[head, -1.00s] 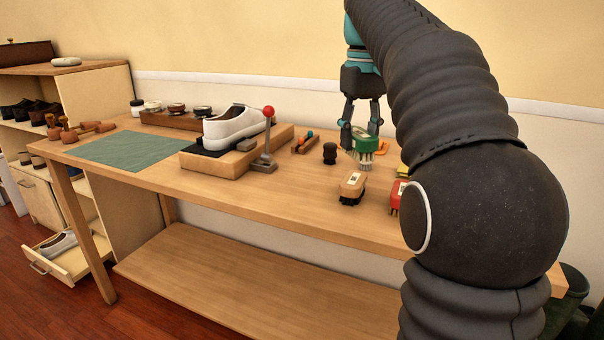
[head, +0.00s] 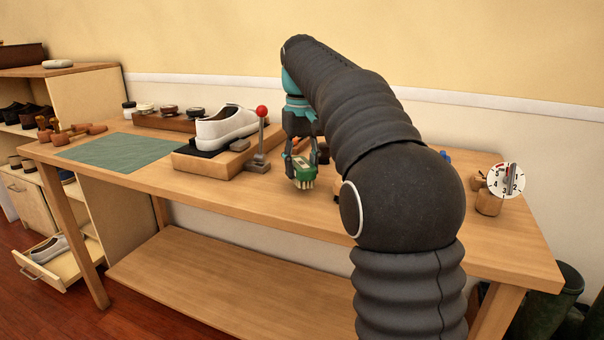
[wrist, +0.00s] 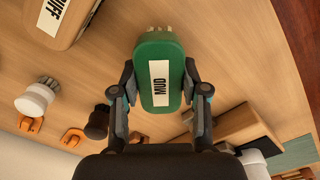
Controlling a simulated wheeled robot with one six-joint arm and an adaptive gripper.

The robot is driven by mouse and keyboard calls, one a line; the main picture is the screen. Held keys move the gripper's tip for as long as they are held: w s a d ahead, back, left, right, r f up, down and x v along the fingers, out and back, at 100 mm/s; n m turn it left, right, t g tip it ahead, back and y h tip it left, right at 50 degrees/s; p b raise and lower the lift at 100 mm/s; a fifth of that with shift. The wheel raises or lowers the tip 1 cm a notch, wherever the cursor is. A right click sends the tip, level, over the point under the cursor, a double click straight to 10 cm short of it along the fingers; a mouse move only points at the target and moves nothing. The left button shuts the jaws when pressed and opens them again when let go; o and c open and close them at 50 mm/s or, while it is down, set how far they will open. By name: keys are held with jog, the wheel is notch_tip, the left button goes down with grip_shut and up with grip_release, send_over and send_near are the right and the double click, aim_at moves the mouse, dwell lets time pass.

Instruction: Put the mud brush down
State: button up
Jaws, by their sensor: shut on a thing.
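The mud brush (head: 302,172) has a green body and pale bristles that point down. In the wrist view the mud brush (wrist: 160,70) shows its white MUD label. My gripper (head: 301,160) is shut on its sides. It holds the brush over the workbench (head: 240,200), to the right of the red-knobbed lever. The gap between bristles and bench top is hard to tell. In the wrist view both fingers of my gripper (wrist: 160,92) press on the green body.
A white shoe (head: 226,128) sits on a wooden block beside the red-knobbed lever (head: 261,138). A BUFF brush (wrist: 62,18), a white-topped brush (wrist: 36,98) and a dark knob (wrist: 97,123) stand near. A green mat (head: 120,152) lies left. The bench front is clear.

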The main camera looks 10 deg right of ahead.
jog(key=shift+f, duration=0.7)
jog(key=shift+f, duration=0.1)
jog(key=o, duration=1.3)
